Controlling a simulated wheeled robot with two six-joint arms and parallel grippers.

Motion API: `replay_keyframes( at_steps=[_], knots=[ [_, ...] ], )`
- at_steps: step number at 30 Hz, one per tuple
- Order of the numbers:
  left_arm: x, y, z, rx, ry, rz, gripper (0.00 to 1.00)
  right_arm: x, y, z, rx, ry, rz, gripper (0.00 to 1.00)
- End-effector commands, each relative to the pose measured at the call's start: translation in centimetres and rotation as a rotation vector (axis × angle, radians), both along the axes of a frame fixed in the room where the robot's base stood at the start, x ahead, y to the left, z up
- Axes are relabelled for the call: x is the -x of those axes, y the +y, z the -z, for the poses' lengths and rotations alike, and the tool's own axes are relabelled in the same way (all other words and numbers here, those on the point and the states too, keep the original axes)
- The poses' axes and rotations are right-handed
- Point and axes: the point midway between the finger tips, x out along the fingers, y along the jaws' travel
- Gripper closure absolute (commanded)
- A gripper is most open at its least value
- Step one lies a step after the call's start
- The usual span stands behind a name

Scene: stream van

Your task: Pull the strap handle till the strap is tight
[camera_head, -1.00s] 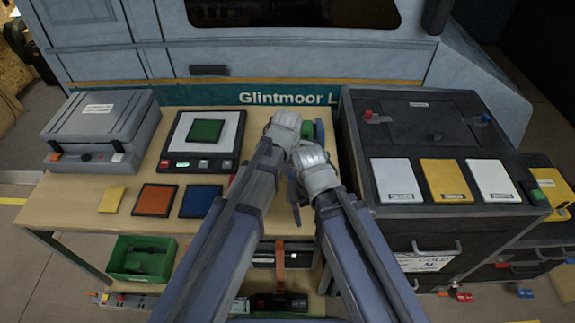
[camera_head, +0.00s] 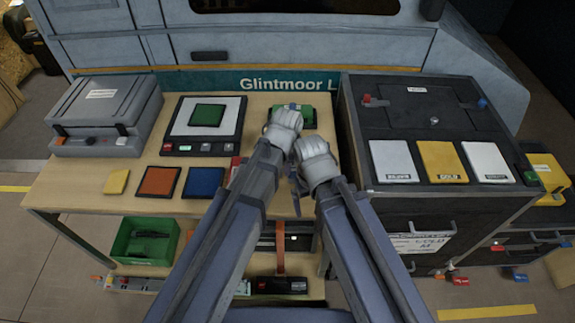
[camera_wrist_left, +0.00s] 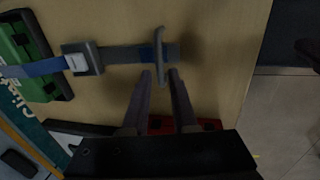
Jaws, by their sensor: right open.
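In the left wrist view a blue strap (camera_wrist_left: 38,68) runs from a green case (camera_wrist_left: 28,50) through a grey buckle (camera_wrist_left: 82,60) to a grey bar-shaped strap handle (camera_wrist_left: 159,48). The two fingers of my left gripper (camera_wrist_left: 160,73) are apart, with the handle's lower end between their tips; I cannot tell whether they touch it. In the head view my left gripper (camera_head: 285,124) covers the handle, and the green case (camera_head: 308,113) shows just behind it. My right gripper (camera_head: 318,166) is close beside the left one, nearer me; it is open, with its fingers mostly hidden.
A scale (camera_head: 203,126), a grey case (camera_head: 105,115) and coloured pads stand on the wooden table (camera_head: 85,210) to the left. A dark cabinet (camera_head: 430,207) borders it on the right. A red item (camera_wrist_left: 190,124) lies beneath my left gripper.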

Motion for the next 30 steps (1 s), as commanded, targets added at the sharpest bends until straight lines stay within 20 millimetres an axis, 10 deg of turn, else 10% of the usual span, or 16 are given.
replay_keyframes(
  at_steps=[17,30],
  knots=[
    [0.1,0.0,-0.8,0.000,0.000,0.000,0.58,0.0,0.0,-0.8,0.000,0.000,0.000,0.00],
    [1.1,0.0,-6.1,0.000,0.000,0.000,0.58,0.0,0.0,-6.1,0.000,0.000,0.000,0.00]
  ],
)
